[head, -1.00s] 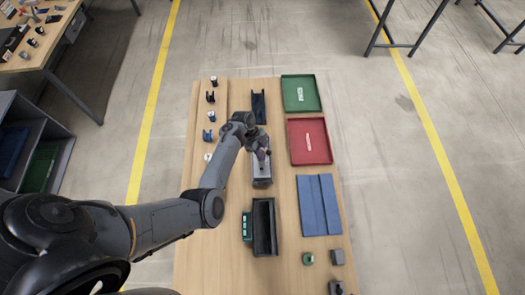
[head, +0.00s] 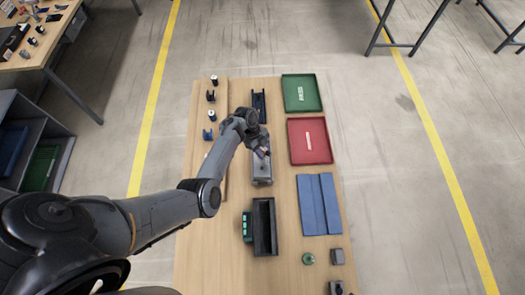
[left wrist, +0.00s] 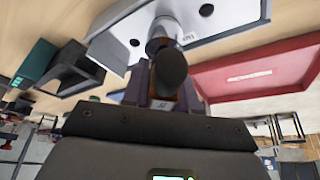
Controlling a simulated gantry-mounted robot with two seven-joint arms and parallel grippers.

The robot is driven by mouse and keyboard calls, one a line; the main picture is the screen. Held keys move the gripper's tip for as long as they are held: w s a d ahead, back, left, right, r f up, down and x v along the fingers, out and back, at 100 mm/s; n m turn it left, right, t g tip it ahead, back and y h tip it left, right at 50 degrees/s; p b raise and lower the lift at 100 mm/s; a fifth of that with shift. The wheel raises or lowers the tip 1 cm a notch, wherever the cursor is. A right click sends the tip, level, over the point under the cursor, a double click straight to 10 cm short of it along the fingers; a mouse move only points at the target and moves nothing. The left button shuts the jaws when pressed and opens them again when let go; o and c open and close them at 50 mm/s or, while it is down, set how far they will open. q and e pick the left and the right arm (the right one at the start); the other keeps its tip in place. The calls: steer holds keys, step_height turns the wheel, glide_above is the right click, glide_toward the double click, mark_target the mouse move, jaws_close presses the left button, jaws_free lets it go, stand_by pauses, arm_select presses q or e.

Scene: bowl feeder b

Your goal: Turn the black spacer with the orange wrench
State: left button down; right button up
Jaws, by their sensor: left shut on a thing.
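My left gripper (head: 264,153) is over the grey block (head: 262,174) in the middle of the table. In the left wrist view its jaws (left wrist: 168,88) are shut on the orange wrench (left wrist: 187,96), which shows only as orange-brown parts between and beyond the fingers. A dark round end stands in front of it and hides much of it. The pale top of the block (left wrist: 215,22), with dark holes, lies just beyond the jaws. I cannot make out the black spacer for certain, or whether the wrench touches it. My right gripper is not in view.
A green tray (head: 316,106) and a red tray (head: 325,158) lie right of the block, above a blue mat (head: 310,207). A black open bin (head: 272,228) stands nearer. Several small parts line the table's left side. Bare wood shows at the near left.

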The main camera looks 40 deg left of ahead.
mark_target(265, 149)
arm_select(q)
steer(key=shift+r+p, duration=0.1)
steer(key=shift+p, duration=0.35)
steer(key=shift+n+p, duration=0.3)
steer(key=shift+n, duration=0.3)
steer(key=shift+t, duration=0.3)
steer(key=shift+r+p, duration=1.2)
steer(key=shift+p, duration=0.1)
steer(key=shift+r, duration=1.2)
